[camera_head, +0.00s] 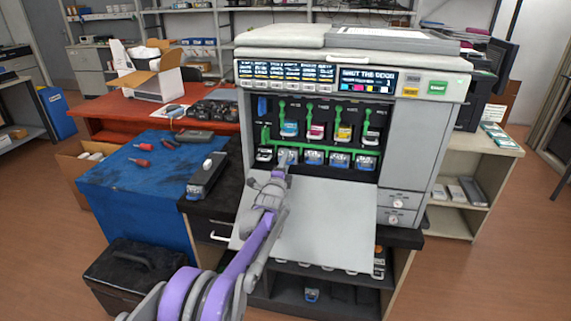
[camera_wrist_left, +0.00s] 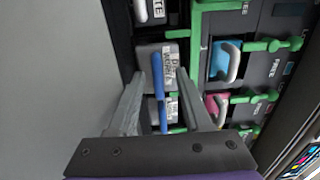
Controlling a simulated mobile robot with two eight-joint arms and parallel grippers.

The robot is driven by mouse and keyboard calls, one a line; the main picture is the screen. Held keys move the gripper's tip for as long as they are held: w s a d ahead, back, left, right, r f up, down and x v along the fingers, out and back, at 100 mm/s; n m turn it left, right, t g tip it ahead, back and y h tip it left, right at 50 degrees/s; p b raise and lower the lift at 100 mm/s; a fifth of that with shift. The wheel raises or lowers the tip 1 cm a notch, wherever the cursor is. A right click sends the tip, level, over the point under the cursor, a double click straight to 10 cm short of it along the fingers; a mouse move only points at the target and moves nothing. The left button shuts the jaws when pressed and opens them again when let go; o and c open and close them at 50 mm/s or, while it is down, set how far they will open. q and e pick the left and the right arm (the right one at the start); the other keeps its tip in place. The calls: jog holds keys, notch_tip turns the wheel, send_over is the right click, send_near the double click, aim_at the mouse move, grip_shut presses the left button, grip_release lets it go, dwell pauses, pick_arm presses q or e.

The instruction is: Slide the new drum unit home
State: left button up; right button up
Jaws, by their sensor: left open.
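The open printer (camera_head: 408,150) stands in the middle with its grey front door (camera_head: 330,210) folded down. A lower row of drum units (camera_head: 340,160) with blue handles sits under green levers. In the left wrist view the open jaws (camera_wrist_left: 161,88) are on either side of a blue handle (camera_wrist_left: 159,85) on a grey drum unit (camera_wrist_left: 147,54) with a white label. I cannot tell whether the fingers touch the handle. The right gripper is not in view.
The printer's screen (camera_head: 366,82) reads "SHUT THE DOOR". Cyan, magenta, yellow and black cartridges sit in the upper row. A dark oblong unit (camera_head: 207,177) lies on the black surface at left. Red-handled tools lie on the blue table (camera_head: 115,180). A black case (camera_head: 133,270) stands in front.

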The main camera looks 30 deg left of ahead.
pick_arm(q)
jog(key=shift+o, duration=1.3)
jog(key=shift+s, duration=0.15)
jog(key=shift+v, duration=1)
jog(key=shift+b+v, duration=0.35)
jog(key=shift+v, duration=2)
